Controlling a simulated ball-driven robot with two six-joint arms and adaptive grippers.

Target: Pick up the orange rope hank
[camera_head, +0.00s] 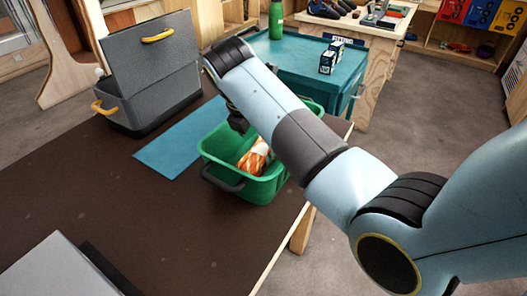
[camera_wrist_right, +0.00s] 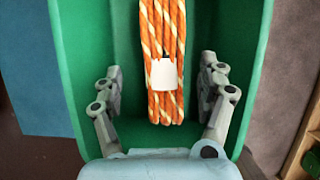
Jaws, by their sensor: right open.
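The orange rope hank (camera_head: 255,157) lies in a green bin (camera_head: 262,190) on the dark table. In the right wrist view the hank (camera_wrist_right: 163,30) has orange and cream strands and a white band around it. My right gripper (camera_head: 238,122) is over the bin, partly hidden by its arm. In the right wrist view its two fingers (camera_wrist_right: 162,80) are spread wide, one on each side of the hank, with gaps between them and the rope. Part of the hank is hidden behind my arm in the head view. My left gripper is out of view.
A blue mat (camera_head: 180,143) lies beside the bin. An open grey toolbox (camera_head: 150,85) with yellow handles stands at the back left. A teal cabinet (camera_head: 290,55) behind the table holds a green bottle (camera_head: 276,20) and a small box (camera_head: 328,60). The table's middle left is clear.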

